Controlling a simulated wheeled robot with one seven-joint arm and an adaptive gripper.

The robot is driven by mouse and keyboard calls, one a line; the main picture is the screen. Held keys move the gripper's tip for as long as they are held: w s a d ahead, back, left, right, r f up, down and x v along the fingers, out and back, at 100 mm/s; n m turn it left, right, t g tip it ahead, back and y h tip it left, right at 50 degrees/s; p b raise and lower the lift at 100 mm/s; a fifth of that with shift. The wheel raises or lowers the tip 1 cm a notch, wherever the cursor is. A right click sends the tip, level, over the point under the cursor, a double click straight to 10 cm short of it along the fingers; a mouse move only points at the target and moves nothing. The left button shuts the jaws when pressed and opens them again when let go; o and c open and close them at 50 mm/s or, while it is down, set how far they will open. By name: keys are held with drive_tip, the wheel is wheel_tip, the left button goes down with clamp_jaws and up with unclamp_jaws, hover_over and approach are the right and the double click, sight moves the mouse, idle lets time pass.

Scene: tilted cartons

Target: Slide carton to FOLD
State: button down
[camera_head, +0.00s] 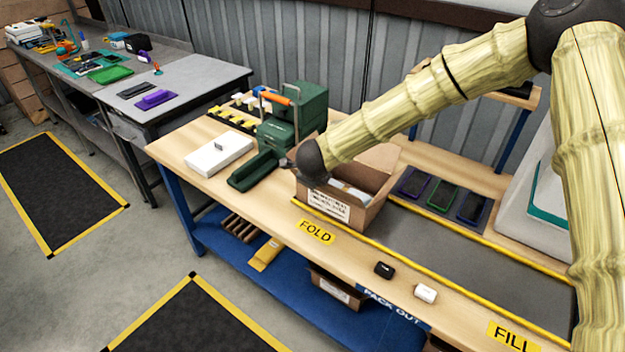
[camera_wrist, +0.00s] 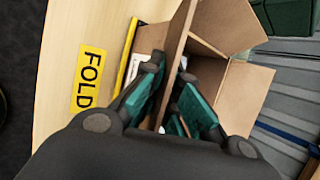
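The open brown carton (camera_head: 372,213) stands on the workbench, its near side by the yellow strip behind the yellow FOLD label (camera_head: 317,231). White and dark items show inside it. In the wrist view, the FOLD label (camera_wrist: 89,78) lies left of the carton (camera_wrist: 247,92). My gripper (camera_wrist: 171,72) points down over the carton, its teal-padded fingers on either side of one cardboard wall. The fingertips lie close against both faces, and it looks shut on this wall. In the head view my arm's dark end hides the fingers.
A green press (camera_head: 297,112) and a white box (camera_head: 218,154) stand left of the carton. Phone-like items in trays (camera_head: 441,194) lie behind the strip to the right. The grey lane (camera_head: 470,262) toward the FILL label (camera_head: 513,337) is clear. Two small items (camera_head: 425,293) lie near the front edge.

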idle(0.3)
drive_tip(key=c, duration=1.6)
unclamp_jaws()
drive_tip(key=shift+o, duration=0.2)
drive_tip(key=v, duration=1.2)
drive_tip(key=shift+w, duration=0.1)
